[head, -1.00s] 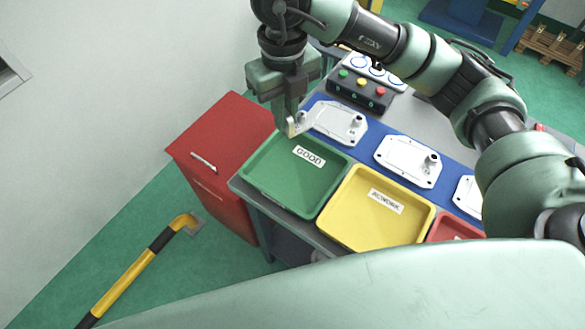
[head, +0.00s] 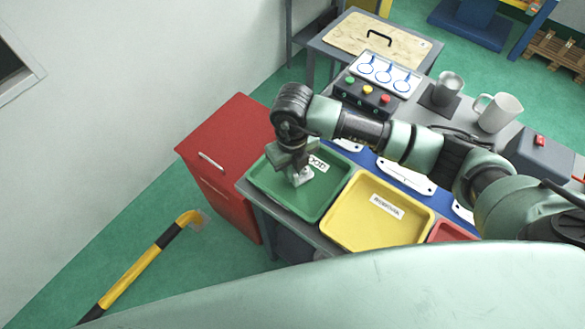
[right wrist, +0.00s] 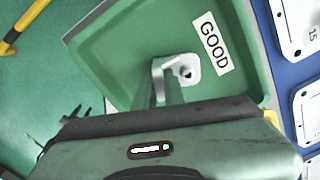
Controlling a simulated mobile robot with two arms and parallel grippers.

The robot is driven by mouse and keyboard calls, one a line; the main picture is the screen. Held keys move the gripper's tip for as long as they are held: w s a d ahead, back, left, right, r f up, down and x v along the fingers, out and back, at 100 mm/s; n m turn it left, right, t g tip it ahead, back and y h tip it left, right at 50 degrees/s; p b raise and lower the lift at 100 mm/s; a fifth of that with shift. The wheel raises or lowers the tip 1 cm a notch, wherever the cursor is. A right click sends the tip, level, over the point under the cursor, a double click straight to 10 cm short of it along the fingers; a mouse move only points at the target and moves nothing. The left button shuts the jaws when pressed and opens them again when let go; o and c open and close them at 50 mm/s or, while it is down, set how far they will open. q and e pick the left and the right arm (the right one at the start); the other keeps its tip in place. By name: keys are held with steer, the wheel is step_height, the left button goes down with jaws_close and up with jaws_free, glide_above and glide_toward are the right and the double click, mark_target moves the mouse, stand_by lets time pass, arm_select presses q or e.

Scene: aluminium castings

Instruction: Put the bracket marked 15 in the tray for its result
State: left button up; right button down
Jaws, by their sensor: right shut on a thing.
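My right gripper (head: 299,173) is over the green tray (head: 260,181) labelled GOOD, pointing down. It is shut on a small pale metal bracket (head: 303,179), which also shows between the fingers in the right wrist view (right wrist: 188,66). The bracket has a flat foot with a round hole and an upright part at the fingers. It is inside the tray's outline; I cannot tell whether it touches the floor. I can read no number on it. A white plate (right wrist: 290,20) on the blue strip bears a 15. My left gripper is not in view.
The yellow tray (head: 345,236) labelled REWORK and a red tray (head: 452,232) stand to the right. White plates (head: 405,177) lie on the blue strip behind, partly under my arm. A button box (head: 362,98), mugs (head: 498,112) and a red cabinet (head: 228,130) stand around.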

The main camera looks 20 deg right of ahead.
steer(key=shift+f, duration=0.2)
steer(key=shift+f, duration=0.1)
steer(key=shift+f+b, duration=0.15)
steer(key=shift+b, duration=0.15)
steer(key=c, duration=1.5)
jaws_free()
steer(key=shift+r, duration=0.2)
steer(key=shift+r+p, duration=0.2)
steer(key=shift+p, duration=0.1)
step_height(320, 180, up, 10)
steer(key=b, duration=0.3)
steer(key=shift+r, duration=0.25)
steer(key=shift+r+b, duration=0.3)
steer(key=shift+r, duration=0.35)
